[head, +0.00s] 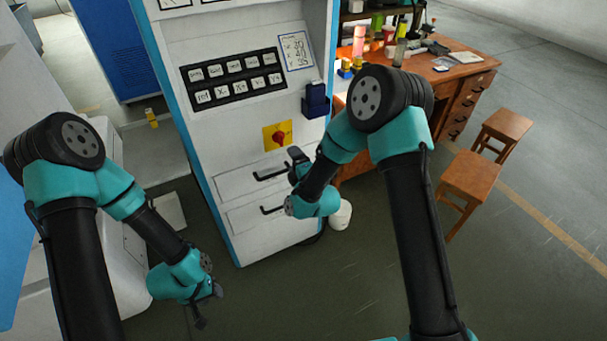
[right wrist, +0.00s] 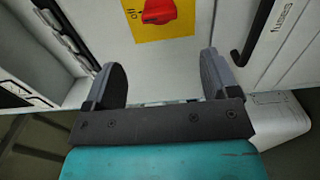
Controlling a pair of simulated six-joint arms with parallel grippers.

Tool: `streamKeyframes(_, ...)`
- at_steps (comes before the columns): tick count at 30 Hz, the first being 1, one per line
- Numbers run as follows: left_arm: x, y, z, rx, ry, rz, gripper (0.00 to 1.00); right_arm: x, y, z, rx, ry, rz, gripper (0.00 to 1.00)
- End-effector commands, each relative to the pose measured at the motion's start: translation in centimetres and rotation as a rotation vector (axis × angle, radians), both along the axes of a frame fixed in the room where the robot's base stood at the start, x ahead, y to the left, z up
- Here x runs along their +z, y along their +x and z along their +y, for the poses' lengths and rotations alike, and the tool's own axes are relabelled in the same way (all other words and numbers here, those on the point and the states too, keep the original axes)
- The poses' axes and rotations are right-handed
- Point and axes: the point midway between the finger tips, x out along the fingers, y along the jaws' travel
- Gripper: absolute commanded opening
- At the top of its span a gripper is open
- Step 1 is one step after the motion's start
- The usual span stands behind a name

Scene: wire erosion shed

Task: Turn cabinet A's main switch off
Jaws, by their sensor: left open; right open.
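The main switch is a red rotary knob (head: 278,138) on a yellow plate (head: 268,146), on the front of the white cabinet (head: 225,140) with blue edges. In the right wrist view the red knob (right wrist: 160,11) sits near the top, cut by the frame edge, with its yellow plate (right wrist: 182,28) behind it. My right gripper (right wrist: 158,78) is open and empty, its two fingers apart, short of the knob and not touching it. In the head view it is close to the cabinet front, just right of the switch. My left gripper (head: 207,308) is open and empty, low down, left of the cabinet.
Two drawers with black handles (head: 270,174) lie below the switch. A dark blue holder (head: 316,101) is fixed right of the button panel (head: 236,80). A wooden desk (head: 455,80) and stools (head: 472,178) stand at right. A white bucket (head: 341,215) stands beside the cabinet.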

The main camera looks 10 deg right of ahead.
Motion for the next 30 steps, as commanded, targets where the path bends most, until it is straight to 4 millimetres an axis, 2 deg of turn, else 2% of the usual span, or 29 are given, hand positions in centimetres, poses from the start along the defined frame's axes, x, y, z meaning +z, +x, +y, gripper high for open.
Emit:
streamKeyframes(6, 0.0, 0.0, 0.0, 0.0, 0.0, 0.0, 0.43, 0.0, -3.8, -1.3, 0.0, -0.002, 0.002, 0.81)
streamKeyframes(12, 0.0, 0.0, 0.0, 0.0, 0.0, 0.0, 0.43, 0.0, -5.6, -2.0, 0.0, -0.001, 0.001, 0.81)
streamKeyframes(30, 0.0, 0.0, 0.0, 0.0, 0.0, 0.0, 0.43, -0.1, -5.9, -2.2, 0.0, 0.005, 0.009, 0.81)
